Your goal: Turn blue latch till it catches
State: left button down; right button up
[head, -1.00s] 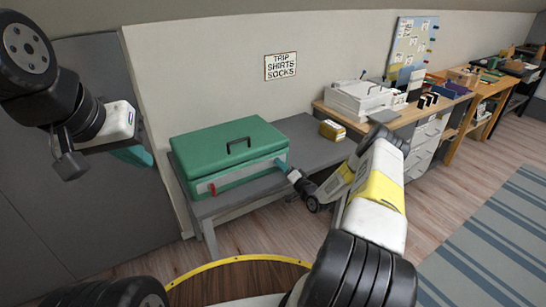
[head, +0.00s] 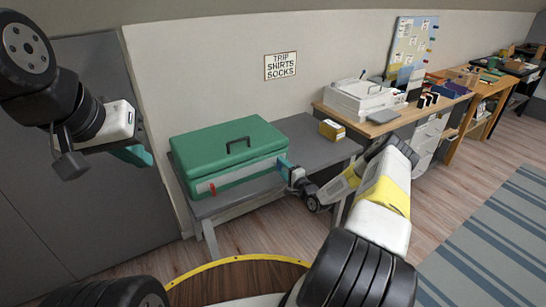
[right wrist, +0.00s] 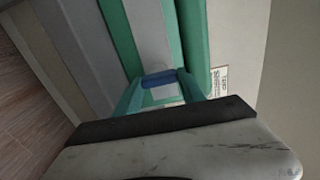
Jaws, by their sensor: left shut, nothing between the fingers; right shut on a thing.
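A closed green case (head: 222,155) with a dark handle on its lid sits on a grey bench. The blue latch (right wrist: 158,79) is on the case's side in the right wrist view, between the fingers of my right gripper (right wrist: 160,90). In the head view my right gripper (head: 284,166) is at the right end of the case front, shut on the latch, and its hand hides the latch. I cannot tell whether the latch has caught. My left gripper (head: 134,155) is shut and empty, raised left of the case.
A red latch (head: 212,188) shows at the left of the case front. A small yellow box (head: 332,130) stands on the grey bench (head: 308,140) right of the case. A desk with a white printer (head: 358,100) stands further right. The floor beyond my right arm is clear.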

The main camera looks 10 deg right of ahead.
jog(key=shift+s+f, duration=0.1)
jog(key=o, duration=1.4)
jog(key=shift+c, duration=0.2)
jog(key=v, duration=0.7)
jog(key=shift+s+d, duration=0.15)
jog(key=shift+s, duration=0.2)
